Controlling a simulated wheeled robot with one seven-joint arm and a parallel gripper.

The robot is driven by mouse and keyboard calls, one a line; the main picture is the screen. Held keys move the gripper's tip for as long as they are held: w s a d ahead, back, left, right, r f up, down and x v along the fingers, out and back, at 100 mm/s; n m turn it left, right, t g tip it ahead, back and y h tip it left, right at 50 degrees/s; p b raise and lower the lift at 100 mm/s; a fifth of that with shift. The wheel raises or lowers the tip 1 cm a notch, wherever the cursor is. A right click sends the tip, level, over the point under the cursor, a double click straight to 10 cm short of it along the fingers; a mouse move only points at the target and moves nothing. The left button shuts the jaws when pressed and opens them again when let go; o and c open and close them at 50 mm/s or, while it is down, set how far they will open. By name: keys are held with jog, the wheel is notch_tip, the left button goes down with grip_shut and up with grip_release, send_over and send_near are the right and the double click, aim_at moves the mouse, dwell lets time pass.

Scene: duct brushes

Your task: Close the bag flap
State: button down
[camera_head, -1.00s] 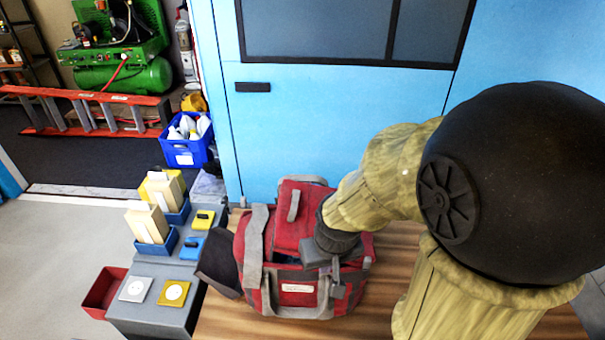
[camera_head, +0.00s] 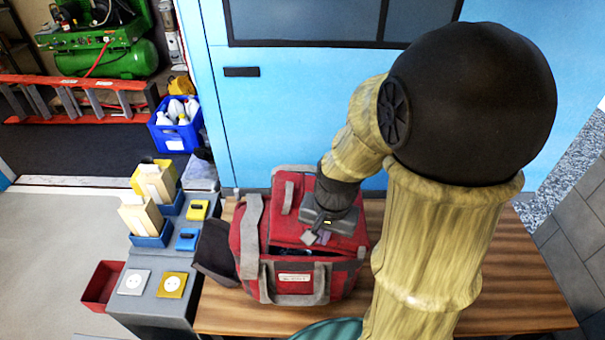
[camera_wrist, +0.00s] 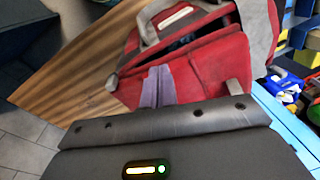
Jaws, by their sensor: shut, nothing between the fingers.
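The red bag (camera_head: 345,277) with grey straps stands on the wooden table. Its red flap (camera_head: 284,230) is hinged at the back and slopes forward over the top. A dark gap (camera_head: 290,254) shows between the flap's front edge and the bag's front wall. In the wrist view the flap (camera_wrist: 203,72) lies close below the fingers, and the dark gap (camera_wrist: 183,43) is beyond it. My gripper (camera_head: 314,238) is shut and empty, over the flap near its front edge. It also shows in the wrist view (camera_wrist: 158,82). I cannot tell whether the fingertips touch the flap.
A dark side pocket (camera_head: 214,252) hangs at the bag's left. A grey cabinet (camera_head: 140,307) with blue trays and sockets stands left of the table. A blue wall (camera_head: 270,110) rises behind. The table's right part (camera_head: 495,290) is clear.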

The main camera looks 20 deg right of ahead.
aim_at(290, 191)
jog(key=w+d+r+m+y+p, duration=0.3)
jog(key=r+m+p, duration=0.1)
jog(key=m, duration=0.7)
jog(key=w+d+r+m+t+y+p, duration=0.1)
jog(key=w+d+r+m+y+p, duration=0.1)
jog(key=m+p, duration=0.4)
jog(key=w+d+r+m+y+p, duration=0.3)
jog(key=w+d+r+m+p, duration=0.1)
jog(key=m, duration=1.1)
notch_tip(290, 191, up, 2)
jog(key=shift+w+d+r+m+t+y+p, duration=0.15)
jog(key=shift+w+d+m+t+y+p, duration=0.2)
jog(key=shift+w, duration=0.45)
jog(key=shift+a, duration=0.1)
jog(key=p+x, duration=0.3)
jog(key=x, duration=1.1)
jog(key=shift+s, duration=0.15)
